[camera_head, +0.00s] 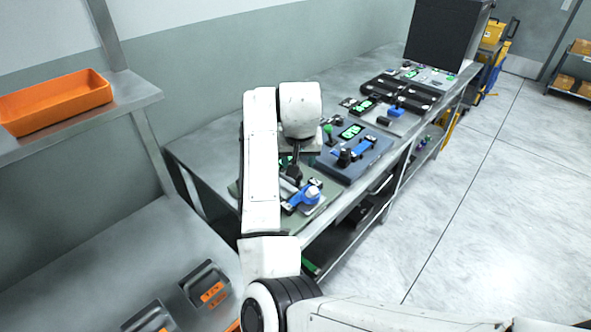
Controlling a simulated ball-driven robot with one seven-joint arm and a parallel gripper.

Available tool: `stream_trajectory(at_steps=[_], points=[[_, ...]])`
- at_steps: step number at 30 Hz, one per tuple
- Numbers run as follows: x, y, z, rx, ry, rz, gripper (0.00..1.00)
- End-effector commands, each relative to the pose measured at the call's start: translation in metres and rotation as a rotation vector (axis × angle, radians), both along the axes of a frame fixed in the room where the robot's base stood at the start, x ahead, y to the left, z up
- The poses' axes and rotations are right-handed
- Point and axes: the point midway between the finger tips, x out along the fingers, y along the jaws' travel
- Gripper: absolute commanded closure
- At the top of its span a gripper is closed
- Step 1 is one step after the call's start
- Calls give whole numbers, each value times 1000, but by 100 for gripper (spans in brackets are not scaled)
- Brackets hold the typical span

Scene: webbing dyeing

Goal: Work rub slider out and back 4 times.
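My gripper (296,174) hangs below my white wrist, pointing down over a green-grey base plate (322,212) on the workbench. Its dark, small fingers are partly hidden by my arm, so I cannot tell whether they are open or shut. Just in front of it on the plate is a blue part with a pale block (311,196), which may belong to the rub slider. I cannot tell whether the gripper touches it. My forearm hides the left part of this station.
Beside it on the bench (225,140) is a blue-grey station (352,165) with a black knob and a green display. Further back stand more devices and a black box (443,35). An orange tray (55,102) sits on the left shelf. The floor at right is clear.

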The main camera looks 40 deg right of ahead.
Motion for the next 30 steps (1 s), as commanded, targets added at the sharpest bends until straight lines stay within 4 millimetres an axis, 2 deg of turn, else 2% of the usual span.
stream_trajectory(at_steps=[6,12,24,30], points=[[10,-10,-36,3,4,-1,46],[16,-16,-55,2,1,-2,46],[18,-17,-62,2,0,-1,47],[18,-17,-61,2,0,-1,66]])
